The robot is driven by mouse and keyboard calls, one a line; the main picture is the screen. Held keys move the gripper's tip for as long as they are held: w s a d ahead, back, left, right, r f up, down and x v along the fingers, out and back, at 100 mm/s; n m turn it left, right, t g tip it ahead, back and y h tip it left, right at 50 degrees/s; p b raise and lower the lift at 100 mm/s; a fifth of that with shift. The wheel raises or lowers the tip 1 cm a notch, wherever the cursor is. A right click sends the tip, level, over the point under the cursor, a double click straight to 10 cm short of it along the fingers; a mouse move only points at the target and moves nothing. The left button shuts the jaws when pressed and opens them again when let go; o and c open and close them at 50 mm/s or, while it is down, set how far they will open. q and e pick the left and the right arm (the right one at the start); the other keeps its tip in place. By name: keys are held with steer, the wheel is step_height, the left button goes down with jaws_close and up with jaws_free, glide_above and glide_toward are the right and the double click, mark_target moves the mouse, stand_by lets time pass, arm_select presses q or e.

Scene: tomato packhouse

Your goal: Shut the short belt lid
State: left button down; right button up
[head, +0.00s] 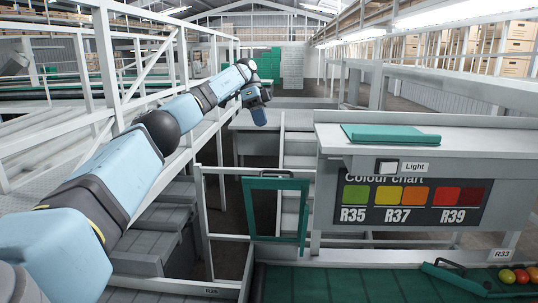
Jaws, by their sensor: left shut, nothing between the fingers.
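A green-framed lid (247,212) with a dark handle along its top edge stands upright, raised beside the green belt at the lower middle. I take it for the short belt lid; no label shows on it. My left arm reaches in from the left, and my left gripper (259,117) is at its far end, above and beyond the lid and well apart from it. The gripper is small in the picture; it is shut and empty. My right gripper is out of view.
A grey bench with a colour chart (412,205) and a green tray (390,135) stands at the right. Below it runs the green belt (340,284), with a second green piece with a handle (457,277) and several tomatoes (519,276). White railings (108,70) run along the left.

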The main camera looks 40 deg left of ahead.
arm_select(q)
steer(key=s+b+x, duration=0.1)
steer(key=s+x, duration=0.1)
steer(key=x, duration=1)
steer(key=shift+s+d, duration=0.2)
steer(key=shift+d, duration=0.4)
steer(key=shift+s+d+f, duration=0.1)
steer(key=shift+f, duration=0.05)
